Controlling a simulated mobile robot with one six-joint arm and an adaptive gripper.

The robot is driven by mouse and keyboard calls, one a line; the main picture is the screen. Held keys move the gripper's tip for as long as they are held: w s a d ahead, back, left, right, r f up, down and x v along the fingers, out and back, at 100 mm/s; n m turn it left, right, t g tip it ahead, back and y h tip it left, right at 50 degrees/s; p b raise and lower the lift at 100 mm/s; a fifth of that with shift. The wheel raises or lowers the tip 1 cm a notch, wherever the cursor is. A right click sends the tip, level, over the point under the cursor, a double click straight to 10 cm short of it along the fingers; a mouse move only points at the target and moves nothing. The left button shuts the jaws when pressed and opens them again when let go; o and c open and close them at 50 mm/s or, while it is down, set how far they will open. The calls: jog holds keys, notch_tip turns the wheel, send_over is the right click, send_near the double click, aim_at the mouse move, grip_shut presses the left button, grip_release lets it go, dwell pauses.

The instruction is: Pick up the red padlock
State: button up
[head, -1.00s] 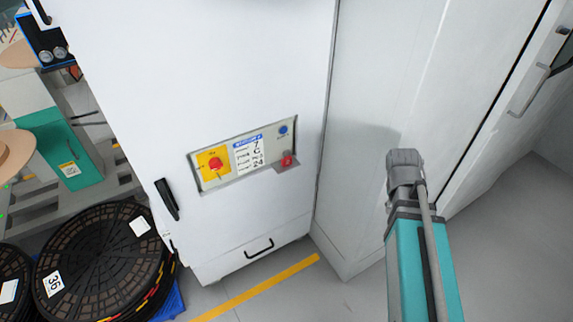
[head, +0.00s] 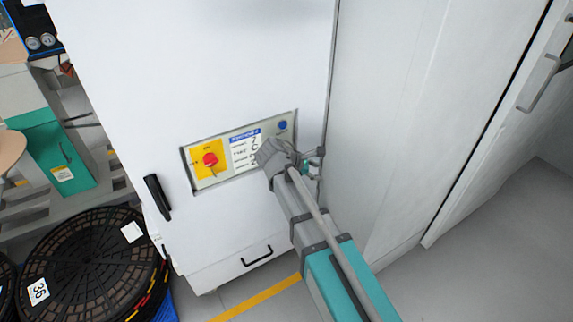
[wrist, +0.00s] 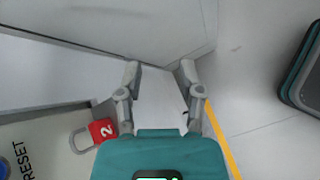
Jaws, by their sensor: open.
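The red padlock (wrist: 102,130) shows in the wrist view at the lower left, with a grey shackle and a white "2" on its body. It lies by the cabinet's control panel (wrist: 45,150), near the RESET label. In the head view my arm hides the padlock. My gripper (wrist: 159,68) is open and empty in the wrist view, its two fingers apart. The padlock is to the left of the fingers, beside the gripper's body in the picture. In the head view my gripper (head: 314,160) is by the right edge of the white cabinet (head: 215,75).
The panel carries a red rotary switch on a yellow plate (head: 210,160) and a blue button (head: 283,125). A black handle (head: 157,196) is on the cabinet's left. Stacked black reels (head: 90,265) stand at lower left. Grey floor is clear at right.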

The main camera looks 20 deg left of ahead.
jog(key=s+a+n+t+b, duration=0.1)
jog(key=a+n, duration=0.3)
jog(key=a, duration=0.5)
jog(key=s+a+r+n+t+b, duration=0.1)
jog(key=s+a+n+t+b, duration=0.1)
jog(key=a, duration=0.6)
jog(key=s+n+t, duration=0.1)
jog(key=n, duration=0.1)
jog(key=shift+a+n+t, duration=0.3)
jog(key=shift+a+t, duration=0.05)
jog(key=shift+t, duration=0.05)
jog(key=shift+y, duration=0.3)
jog(key=shift+b+x, duration=1.8)
jog(key=shift+x, duration=2.55)
jog(key=shift+w+d, duration=0.1)
jog(key=shift+b+x, duration=0.85)
jog(key=shift+x, duration=1.65)
jog(key=shift+w+r, duration=0.1)
jog(key=shift+r, duration=0.1)
